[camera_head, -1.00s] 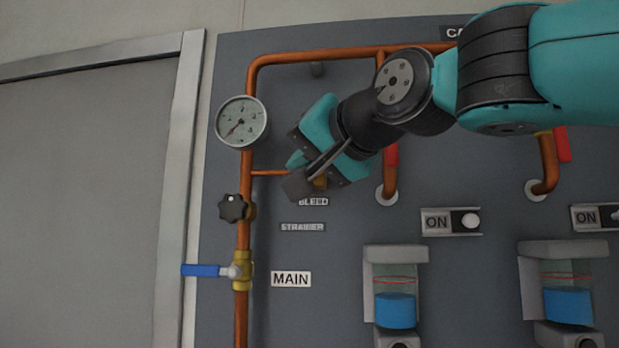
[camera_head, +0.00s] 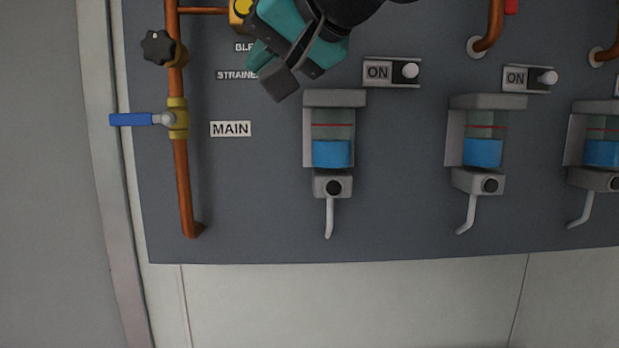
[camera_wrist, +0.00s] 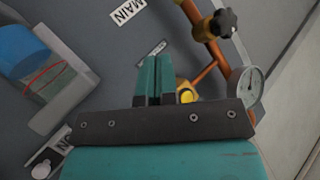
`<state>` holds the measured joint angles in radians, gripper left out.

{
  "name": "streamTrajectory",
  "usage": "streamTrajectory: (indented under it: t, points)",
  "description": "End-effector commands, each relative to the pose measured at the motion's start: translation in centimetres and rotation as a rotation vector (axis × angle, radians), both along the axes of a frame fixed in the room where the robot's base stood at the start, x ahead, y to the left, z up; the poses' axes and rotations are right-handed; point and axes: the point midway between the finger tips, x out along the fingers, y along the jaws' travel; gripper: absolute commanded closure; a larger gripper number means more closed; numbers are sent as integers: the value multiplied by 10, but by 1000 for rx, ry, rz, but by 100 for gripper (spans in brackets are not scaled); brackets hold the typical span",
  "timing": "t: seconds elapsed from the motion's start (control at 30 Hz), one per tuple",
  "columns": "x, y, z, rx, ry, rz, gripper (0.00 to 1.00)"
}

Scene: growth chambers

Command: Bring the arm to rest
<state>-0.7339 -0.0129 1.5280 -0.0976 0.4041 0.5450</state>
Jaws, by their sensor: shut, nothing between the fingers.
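My gripper (camera_head: 266,72) is teal and dark grey, at the top of the head view, in front of the grey panel (camera_head: 240,210). It hangs just right of the STRAINER label (camera_head: 236,75) and partly covers it and the BLEED label. In the wrist view my gripper (camera_wrist: 155,60) has its two teal fingers side by side, shut with nothing between them. A yellow fitting (camera_head: 240,12) shows beside the gripper; in the wrist view it is right of the fingertips (camera_wrist: 186,95).
A copper pipe (camera_head: 183,180) carries a black knob (camera_head: 158,48) and a blue-handled valve (camera_head: 130,119) beside the MAIN label (camera_head: 230,129). Several reservoirs with blue liquid (camera_head: 332,153) and ON switches (camera_head: 391,72) line the panel. A gauge (camera_wrist: 247,85) shows in the wrist view.

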Motion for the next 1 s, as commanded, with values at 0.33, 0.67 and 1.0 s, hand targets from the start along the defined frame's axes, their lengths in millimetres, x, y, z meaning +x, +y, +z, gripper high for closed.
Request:
streamTrajectory:
  t: [0.33, 0.67, 1.0]
  points:
    - [-63, -131, -243, -506, 306, 145, 100]
    - [-175, -203, -364, -671, 563, 361, 100]
    - [-190, -210, -374, -681, 592, 394, 100]
